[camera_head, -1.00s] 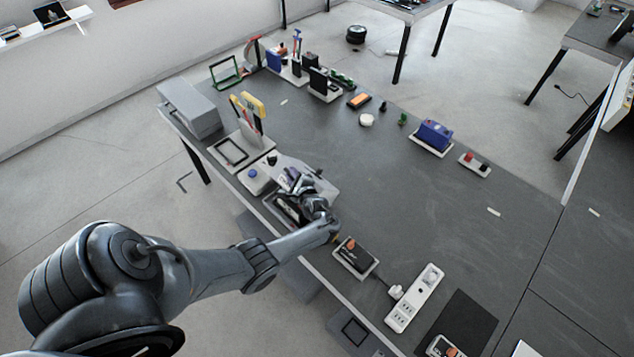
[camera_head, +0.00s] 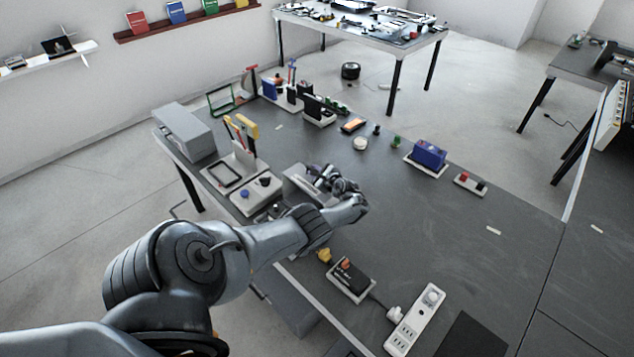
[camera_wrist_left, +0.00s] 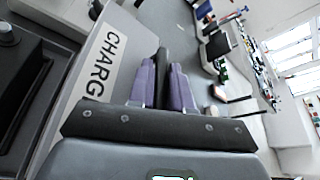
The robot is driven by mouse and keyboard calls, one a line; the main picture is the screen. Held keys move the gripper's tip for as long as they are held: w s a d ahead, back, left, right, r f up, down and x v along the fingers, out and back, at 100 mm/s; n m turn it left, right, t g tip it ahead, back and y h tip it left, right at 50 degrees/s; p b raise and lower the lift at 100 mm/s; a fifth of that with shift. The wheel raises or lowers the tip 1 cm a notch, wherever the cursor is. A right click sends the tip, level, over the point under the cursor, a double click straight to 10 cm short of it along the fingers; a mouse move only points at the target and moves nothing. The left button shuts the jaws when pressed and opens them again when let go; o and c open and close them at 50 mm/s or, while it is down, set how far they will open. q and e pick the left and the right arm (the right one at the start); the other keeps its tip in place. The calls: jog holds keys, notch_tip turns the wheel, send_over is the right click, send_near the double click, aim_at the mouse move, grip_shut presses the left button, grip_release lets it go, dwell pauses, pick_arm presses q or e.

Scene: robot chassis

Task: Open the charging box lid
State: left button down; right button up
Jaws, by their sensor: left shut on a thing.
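The charging box is mostly hidden behind my left arm at the table's near edge. A light grey panel (camera_head: 296,182) of it shows beside my gripper in the head view. In the left wrist view its light lid panel (camera_wrist_left: 105,58), lettered "CHARG", runs tilted just left of the fingers. A dark recess (camera_wrist_left: 32,85) lies further left. My left gripper (camera_head: 322,178), with purple pads (camera_wrist_left: 162,85), is shut on a thin dark part at the lid's edge, likely its handle. How far the lid is raised is hard to tell. My right gripper is out of view.
A panel with blue and black knobs (camera_head: 256,196) stands left of the box. A black battery pack (camera_head: 350,275) in a tray and a white power strip (camera_head: 415,320) lie nearer.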

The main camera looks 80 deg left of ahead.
pick_arm(q)
jog(key=shift+w+a+f+b, duration=0.25)
jog(key=shift+w+a+b, duration=0.1)
jog(key=shift+b, duration=0.2)
jog(key=c, duration=1.1)
grip_release()
jog(key=shift+d, duration=0.1)
jog(key=shift+w+d+r+p, duration=0.2)
jog(key=shift+d+r+p, duration=0.25)
jog(key=shift+p, duration=0.2)
jog(key=shift+m, duration=0.3)
jog(key=p+v, duration=0.4)
jog(key=v, duration=0.4)
jog(key=shift+f+p, duration=0.1)
jog(key=shift+p, duration=0.25)
jog(key=shift+p+v, duration=0.3)
jog(key=shift+v, duration=0.5)
